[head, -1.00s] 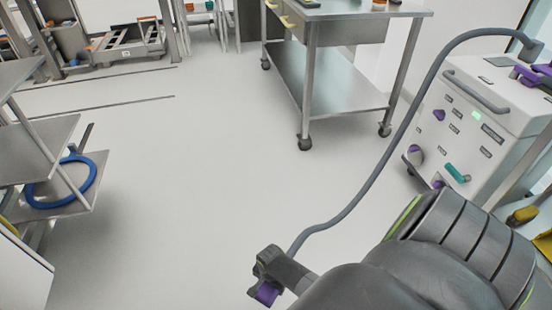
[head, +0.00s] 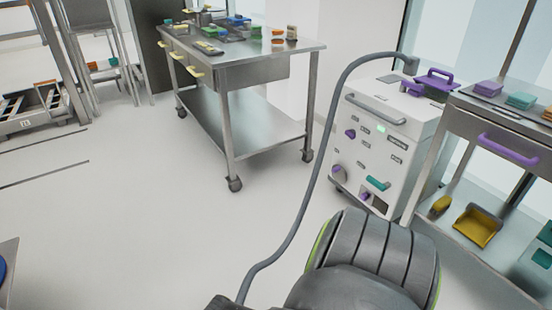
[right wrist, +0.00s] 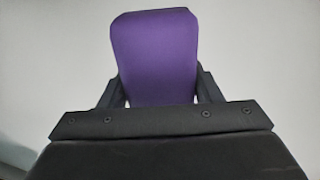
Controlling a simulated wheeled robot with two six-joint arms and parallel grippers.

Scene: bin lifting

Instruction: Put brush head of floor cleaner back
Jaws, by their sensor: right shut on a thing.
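The floor cleaner (head: 385,135) is a white wheeled box in the right half of the head view, with purple and teal fittings on its front. A grey hose (head: 311,180) arches from its top and runs down to the bottom edge, beside my right arm. In the right wrist view my right gripper (right wrist: 156,96) is shut on a purple piece (right wrist: 155,50), which appears to be the brush head at the hose end. Its far side is hidden. In the head view this piece is out of frame. My left gripper is not in view.
A steel table (head: 250,62) on casters stands left of the cleaner, with small items on top. A steel cart (head: 420,195) on the right holds a yellow dustpan (head: 476,226) on its lower shelf. The pale floor (head: 130,220) at left and centre is clear.

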